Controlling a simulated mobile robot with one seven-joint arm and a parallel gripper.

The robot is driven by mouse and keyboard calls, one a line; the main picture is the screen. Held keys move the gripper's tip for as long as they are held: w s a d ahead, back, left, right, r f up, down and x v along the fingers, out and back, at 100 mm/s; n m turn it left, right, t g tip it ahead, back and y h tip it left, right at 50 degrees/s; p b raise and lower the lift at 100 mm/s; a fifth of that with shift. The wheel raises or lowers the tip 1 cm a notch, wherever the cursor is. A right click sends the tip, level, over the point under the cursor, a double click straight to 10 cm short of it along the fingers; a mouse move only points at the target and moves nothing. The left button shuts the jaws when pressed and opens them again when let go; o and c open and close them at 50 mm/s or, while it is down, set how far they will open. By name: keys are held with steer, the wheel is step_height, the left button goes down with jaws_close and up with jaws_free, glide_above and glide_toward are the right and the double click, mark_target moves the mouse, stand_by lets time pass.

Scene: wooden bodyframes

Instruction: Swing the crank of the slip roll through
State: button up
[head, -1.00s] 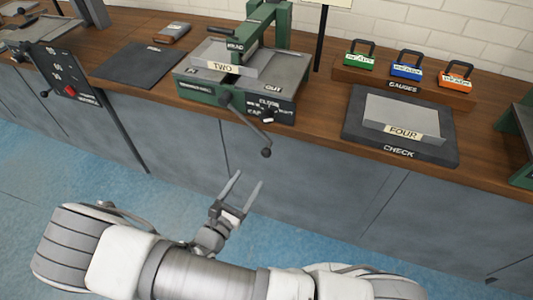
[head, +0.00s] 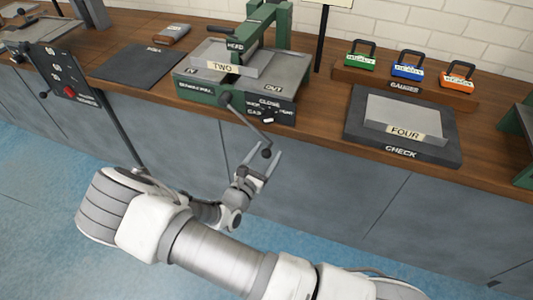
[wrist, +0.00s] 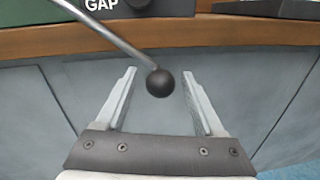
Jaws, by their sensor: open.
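The slip roll (head: 205,88) is a green and dark machine on the wooden bench, with a grey plate marked TWO (head: 219,65) on it. Its crank (head: 243,120) is a grey rod slanting down to the right past the bench edge, ending in a black ball knob (head: 267,154). My gripper (head: 264,160) is open at the knob. In the wrist view the knob (wrist: 160,83) appears between the two open fingers (wrist: 158,85), with a gap visible on each side. Whether the knob lies at finger depth is hard to tell.
A dark CHECK pad (head: 447,149) holds a plate marked FOUR (head: 405,112) at the right. Gauges with green, blue and orange blocks stand on a wooden rack (head: 400,86) behind it. The grey cabinet front (head: 320,185) is close behind the gripper. Floor in front is clear.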

jaws_close()
stand_by(1.3)
